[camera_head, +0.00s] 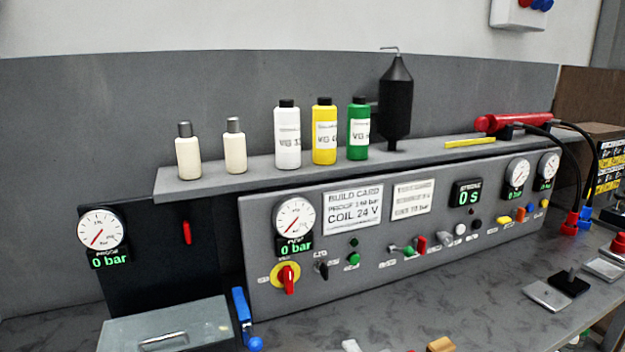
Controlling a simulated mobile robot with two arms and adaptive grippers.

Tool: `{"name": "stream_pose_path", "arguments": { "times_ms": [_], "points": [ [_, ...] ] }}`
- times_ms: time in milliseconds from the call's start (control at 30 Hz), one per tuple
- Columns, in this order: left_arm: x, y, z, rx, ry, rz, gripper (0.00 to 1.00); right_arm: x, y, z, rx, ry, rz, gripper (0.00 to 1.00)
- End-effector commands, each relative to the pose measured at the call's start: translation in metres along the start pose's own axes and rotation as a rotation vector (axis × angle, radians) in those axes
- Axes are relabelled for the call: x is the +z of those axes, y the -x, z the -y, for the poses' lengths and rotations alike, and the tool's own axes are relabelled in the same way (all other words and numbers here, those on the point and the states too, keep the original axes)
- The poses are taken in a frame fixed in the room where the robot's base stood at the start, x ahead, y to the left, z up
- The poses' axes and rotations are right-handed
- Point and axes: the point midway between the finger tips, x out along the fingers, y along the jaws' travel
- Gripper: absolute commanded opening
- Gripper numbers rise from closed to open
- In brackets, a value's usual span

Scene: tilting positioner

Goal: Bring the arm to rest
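Neither of my grippers and no part of my arms shows in the head view. The bench with its grey control panel (400,258) fills the middle of the view. A red-handled switch (288,279) on a yellow plate sits at the panel's lower left. The gauges read 0 bar on their green displays, such as the left gauge (102,230) and the panel gauge (294,218). A timer display (467,194) reads 0 s.
Several bottles, including a yellow bottle (325,135), and a black canister (397,100) stand on the shelf (270,165). A grey metal box (170,325) and a blue-handled valve (242,315) are at front left. Hoses and metal plates (547,296) crowd the right. Bare bench top (420,305) shows between.

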Motion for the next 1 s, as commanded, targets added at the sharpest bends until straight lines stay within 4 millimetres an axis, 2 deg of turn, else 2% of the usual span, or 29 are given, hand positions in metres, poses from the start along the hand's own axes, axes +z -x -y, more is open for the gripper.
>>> {"name": "stream_pose_path", "arguments": {
  "times_ms": [167,367,467,633,800,1000],
  "points": [
    [-0.004,0.0,0.002,-0.002,-0.001,-0.006,0.71,0.017,0.017,0.012,-0.069,-0.148,0.093,1.0],
    [-0.009,0.0,0.007,-0.009,-0.002,-0.013,0.71,0.041,0.05,0.035,-0.183,-0.379,0.245,1.0],
    [-0.007,0.0,0.007,-0.008,-0.002,-0.011,0.71,0.053,0.076,0.051,-0.257,-0.528,0.348,1.0],
    [0.0,0.0,0.005,-0.006,-0.002,0.0,0.71,0.068,0.136,0.082,-0.403,-0.807,0.556,1.0],
    [0.002,0.0,0.005,-0.006,-0.001,0.002,0.71,0.069,0.198,0.105,-0.534,-1.037,0.754,1.0],
    [0.001,0.0,0.002,-0.003,0.0,0.001,0.71,0.061,0.259,0.118,-0.653,-1.217,0.942,1.0]
  ]
}}
